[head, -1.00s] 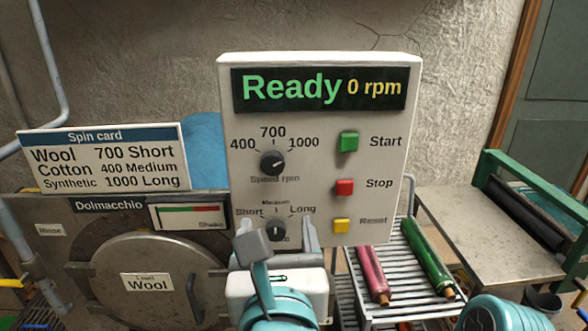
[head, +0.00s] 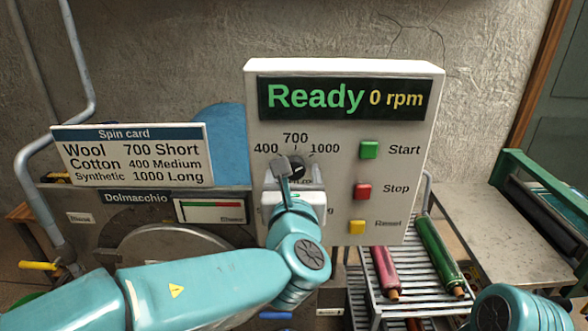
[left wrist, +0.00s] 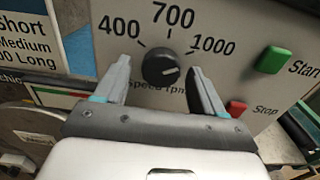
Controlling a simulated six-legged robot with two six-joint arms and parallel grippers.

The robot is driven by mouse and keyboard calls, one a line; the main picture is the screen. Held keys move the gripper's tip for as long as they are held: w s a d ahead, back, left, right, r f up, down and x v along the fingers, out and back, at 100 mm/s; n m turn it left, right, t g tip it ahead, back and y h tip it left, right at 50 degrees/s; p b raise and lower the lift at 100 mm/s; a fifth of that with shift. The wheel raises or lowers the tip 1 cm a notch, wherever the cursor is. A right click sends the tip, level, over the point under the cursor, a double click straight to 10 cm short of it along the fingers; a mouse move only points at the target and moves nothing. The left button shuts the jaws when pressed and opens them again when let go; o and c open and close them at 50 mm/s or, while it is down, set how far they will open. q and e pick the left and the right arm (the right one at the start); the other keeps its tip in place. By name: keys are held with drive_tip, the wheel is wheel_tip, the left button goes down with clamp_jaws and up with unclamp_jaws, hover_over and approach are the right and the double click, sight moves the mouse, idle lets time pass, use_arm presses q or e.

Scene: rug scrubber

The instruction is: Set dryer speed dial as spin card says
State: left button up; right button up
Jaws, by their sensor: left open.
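The spin card (head: 132,155) reads Wool 700 Short, Cotton 400 Medium, Synthetic 1000 Long. The black speed dial (left wrist: 162,67) sits below the marks 400, 700 and 1000; its white line points right, roughly toward 1000. In the head view the dial (head: 297,166) is partly hidden by my left gripper (head: 290,174). In the left wrist view that gripper (left wrist: 160,76) is open, with one finger on each side of the dial; contact is not visible. The display (head: 340,98) reads Ready, 0 rpm. The lower time dial is hidden. My right gripper is out of view.
Green Start (head: 369,150), red Stop (head: 362,191) and yellow Reset (head: 357,227) buttons line the panel's right side. The drum machine (head: 85,200) stands at left. A rack (head: 412,280) with pink and green rolls is at lower right.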

use_arm(q)
drive_tip(key=shift+s+r, duration=0.15)
drive_tip(key=shift+s, duration=0.05)
drive_tip(key=shift+w+d, duration=0.1)
drive_tip(key=shift+w, duration=0.05)
drive_tip(key=c, duration=1)
drive_tip(key=shift+f+n+b, duration=0.25)
drive_tip(key=shift+n+b, duration=0.05)
drive_tip(key=shift+b, duration=0.4)
drive_tip(key=shift+c, duration=0.2)
drive_tip(key=n+b, duration=0.7)
drive_tip(key=b, duration=0.3)
drive_tip(key=shift+r+n+b, duration=0.15)
drive_tip(key=shift+n+b, duration=0.8)
drive_tip(key=shift+n, duration=0.1)
drive_tip(key=shift+r+n+b, duration=0.1)
drive_tip(key=shift+n+b, duration=0.8)
drive_tip(key=shift+n, duration=0.15)
